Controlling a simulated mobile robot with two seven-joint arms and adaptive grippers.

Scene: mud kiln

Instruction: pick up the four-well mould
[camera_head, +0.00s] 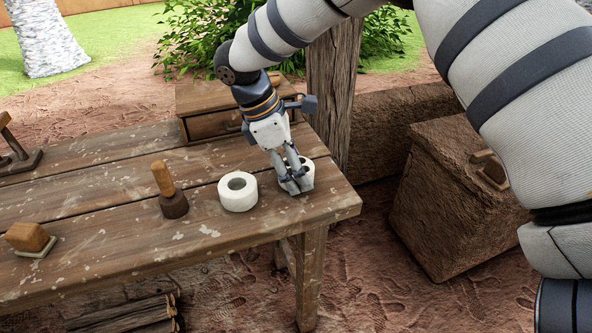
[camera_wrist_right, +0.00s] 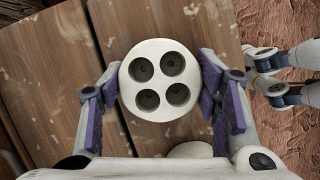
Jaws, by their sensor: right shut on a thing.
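The four-well mould is a white round block with dark round wells in its top. In the right wrist view the mould (camera_wrist_right: 159,80) sits between the purple finger pads of my right gripper (camera_wrist_right: 160,84), which is shut on its sides. In the head view the mould (camera_head: 307,174) is at the right end of the wooden table, partly hidden behind the fingers of my right gripper (camera_head: 294,182). The gripper points down at it. I cannot tell whether the mould touches the tabletop.
The wooden table (camera_head: 100,195) also holds a white ring-shaped mould (camera_head: 238,192) just left of the gripper, a wooden-handled stamp (camera_head: 170,192), a brown block (camera_head: 28,238) and a drawer box (camera_head: 205,98) behind. A mud-brown block (camera_head: 450,210) stands right of the table.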

